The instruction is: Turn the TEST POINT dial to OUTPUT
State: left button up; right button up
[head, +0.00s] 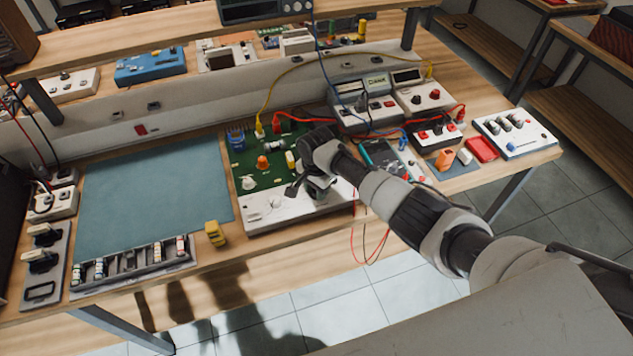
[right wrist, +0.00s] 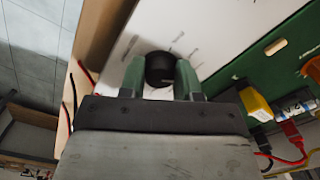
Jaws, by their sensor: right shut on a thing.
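The TEST POINT dial is a round black knob (right wrist: 159,66) on a white panel (right wrist: 208,22) with small printed labels around it, too small to read. My right gripper (right wrist: 160,80) is shut on the knob, one green finger on each side. In the head view my right gripper (head: 312,192) reaches down onto the right part of the white panel (head: 262,217) at the front of the green circuit board (head: 244,162). There it hides the dial. I cannot tell which label the knob points to. My left gripper is not in view.
A yellow block (head: 215,233) stands left of the panel, near the bench's front edge. Red and yellow leads plug into the board's far side. Meters (head: 362,110) stand behind. A blue-grey mat (head: 150,195) lies clear at left. Thin wires hang over the front edge.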

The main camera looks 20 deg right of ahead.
jog(key=shift+m+p, duration=0.4)
jog(key=shift+m, duration=0.3)
jog(key=o, duration=0.9)
jog(key=shift+d, duration=0.1)
jog(key=shift+o, duration=0.2)
notch_tip(320, 180, up, 11)
jog(key=shift+f, duration=0.2)
